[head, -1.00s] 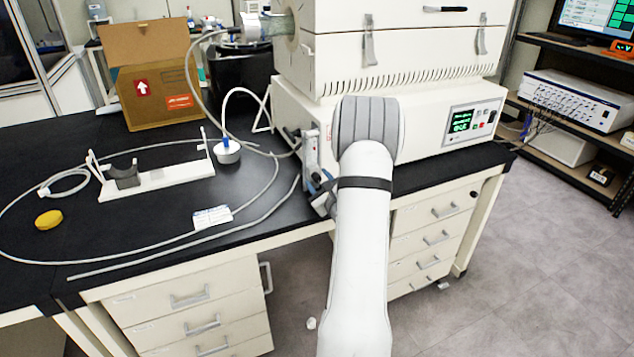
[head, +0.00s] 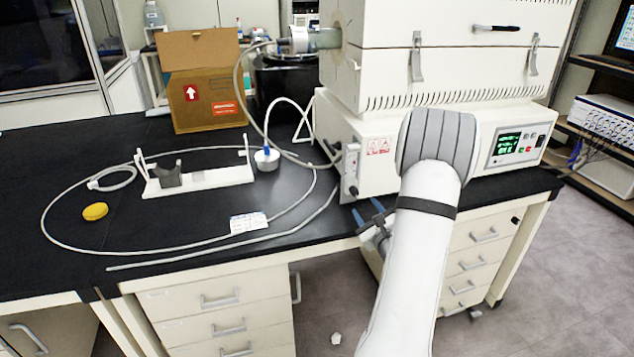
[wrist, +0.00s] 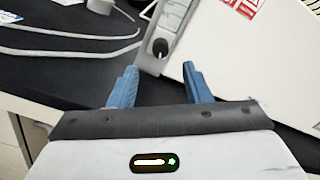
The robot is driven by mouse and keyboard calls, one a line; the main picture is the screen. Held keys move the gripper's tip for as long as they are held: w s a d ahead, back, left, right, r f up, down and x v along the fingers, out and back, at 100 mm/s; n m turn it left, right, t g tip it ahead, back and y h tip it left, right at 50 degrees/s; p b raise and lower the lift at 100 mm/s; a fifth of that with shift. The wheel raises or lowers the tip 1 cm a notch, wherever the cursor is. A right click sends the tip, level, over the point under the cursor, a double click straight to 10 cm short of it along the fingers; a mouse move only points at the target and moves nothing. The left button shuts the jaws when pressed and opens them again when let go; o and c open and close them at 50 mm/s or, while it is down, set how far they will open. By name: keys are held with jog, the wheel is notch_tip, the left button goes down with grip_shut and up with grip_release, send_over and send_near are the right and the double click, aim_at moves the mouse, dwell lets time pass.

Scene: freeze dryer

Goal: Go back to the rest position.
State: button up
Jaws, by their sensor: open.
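My gripper (head: 368,214) is at the front edge of the black bench, just left of my arm and below the side panel of the white machine (head: 400,60). In the wrist view its two blue fingers (wrist: 160,86) stand apart with nothing between them. Beyond the fingers the wrist view shows a black knob (wrist: 160,48) on a light grey panel. My white arm reaches up from the bottom of the head view and covers part of the machine's lower front and the drawers.
On the bench (head: 60,250) are a white stand (head: 210,180) with a grey cradle, a yellow disc (head: 95,211), a label (head: 248,222), hoses and a cardboard box (head: 205,85). Drawers (head: 220,312) are below. Shelves (head: 605,200) stand at the right. Grey floor is open at the lower right.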

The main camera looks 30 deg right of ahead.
jog(key=a+r+n+g+p, duration=0.2)
jog(key=a+r+n+g, duration=0.25)
jog(key=a+n, duration=0.35)
jog(key=a+r+n+g+p, duration=0.1)
jog(key=a+r+n+g, duration=0.2)
jog(key=a+r+n, duration=0.35)
jog(key=s+a+r+n+g+y+p, duration=0.2)
jog(key=s+a+r+n+g+y, duration=0.2)
jog(key=s+a+n, duration=1.4)
jog(key=s+a+g, duration=0.2)
jog(key=g, duration=0.1)
jog(key=shift+s+p, duration=0.25)
jog(key=shift+p, duration=0.1)
jog(key=shift+c, duration=0.8)
